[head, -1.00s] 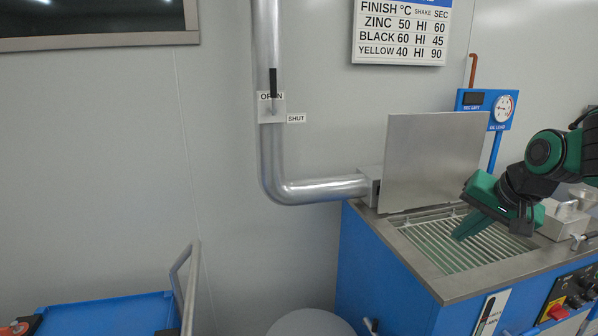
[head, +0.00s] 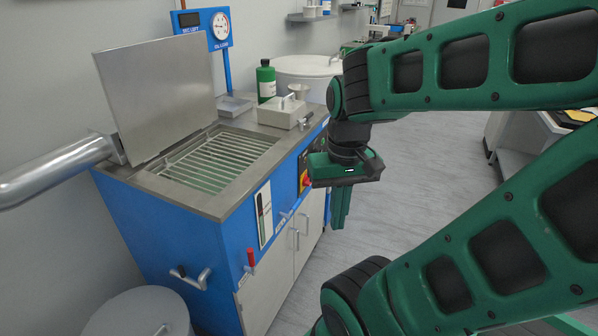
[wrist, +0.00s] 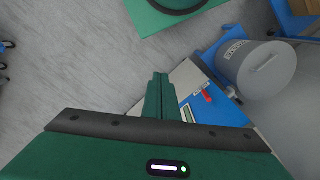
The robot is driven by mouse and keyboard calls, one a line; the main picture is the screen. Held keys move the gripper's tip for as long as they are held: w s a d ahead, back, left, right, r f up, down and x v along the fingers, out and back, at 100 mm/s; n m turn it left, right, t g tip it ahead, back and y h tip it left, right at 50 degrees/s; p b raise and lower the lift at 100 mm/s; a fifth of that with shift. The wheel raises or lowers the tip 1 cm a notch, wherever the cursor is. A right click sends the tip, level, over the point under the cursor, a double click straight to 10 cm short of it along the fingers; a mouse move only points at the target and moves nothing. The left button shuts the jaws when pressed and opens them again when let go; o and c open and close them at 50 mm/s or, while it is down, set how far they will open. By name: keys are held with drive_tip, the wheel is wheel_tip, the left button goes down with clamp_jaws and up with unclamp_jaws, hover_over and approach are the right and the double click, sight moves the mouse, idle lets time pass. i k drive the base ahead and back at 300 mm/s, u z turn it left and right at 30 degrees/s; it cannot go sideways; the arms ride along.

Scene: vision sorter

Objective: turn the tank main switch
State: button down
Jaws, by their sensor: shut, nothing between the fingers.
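The blue tank (head: 165,235) with a steel top stands left of centre in the head view. On its front panel, the main switch (head: 305,182) shows as a red knob on a yellow plate, partly hidden behind my gripper. My gripper (head: 340,225) hangs in front of the tank's front face, just right of the switch in the picture, with its fingers pointing down. The fingers are shut with nothing between them. In the wrist view my shut fingers (wrist: 160,82) point past the tank front; the switch cannot be made out there.
A red-handled valve (head: 250,260) and a steel pipe handle (head: 195,278) stick out low on the tank. A raised lid (head: 160,95) stands over the grille. A grey bin (head: 140,315) is at lower left. The floor (head: 420,160) right of the tank is clear.

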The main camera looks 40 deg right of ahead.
sight(305, 181)
drive_tip(key=z, duration=1)
